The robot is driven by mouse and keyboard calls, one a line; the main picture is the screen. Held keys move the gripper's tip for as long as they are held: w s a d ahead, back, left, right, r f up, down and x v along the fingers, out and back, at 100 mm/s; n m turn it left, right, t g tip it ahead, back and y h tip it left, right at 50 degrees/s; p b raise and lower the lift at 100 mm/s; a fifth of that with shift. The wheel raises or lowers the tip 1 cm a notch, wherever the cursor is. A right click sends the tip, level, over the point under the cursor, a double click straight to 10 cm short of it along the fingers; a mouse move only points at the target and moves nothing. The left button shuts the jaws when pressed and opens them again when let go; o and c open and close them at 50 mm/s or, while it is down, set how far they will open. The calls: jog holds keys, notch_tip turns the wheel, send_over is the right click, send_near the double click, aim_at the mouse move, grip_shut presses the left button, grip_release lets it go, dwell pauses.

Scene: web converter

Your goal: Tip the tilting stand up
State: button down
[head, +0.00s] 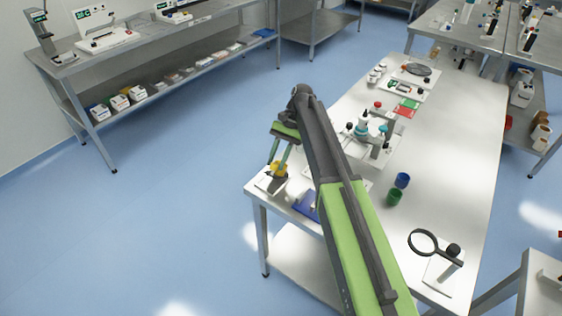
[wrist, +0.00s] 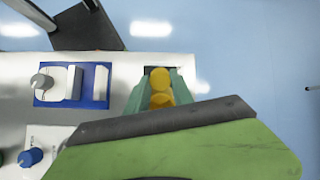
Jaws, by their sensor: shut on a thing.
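My gripper (head: 277,167) points down at the near-left corner of the white table, its two green fingers shut on a yellow rounded piece (head: 279,170). In the wrist view the fingers (wrist: 162,92) stand on either side of the yellow piece (wrist: 160,80), which shows two stacked round parts. Below it in the head view is a small white base (head: 268,184) at the table edge. I cannot tell for sure that this is the tilting stand, and its lower part is hidden by my gripper.
A blue plate with a grey knob (wrist: 44,83) and a blue knob (wrist: 31,156) lie to the left in the wrist view. Blue (head: 402,180) and green (head: 394,197) cups and a ring magnifier (head: 423,242) stand on the table (head: 440,150). Open floor lies beyond the corner.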

jog(key=shift+d, duration=0.15)
jog(key=c, duration=1.1)
grip_release()
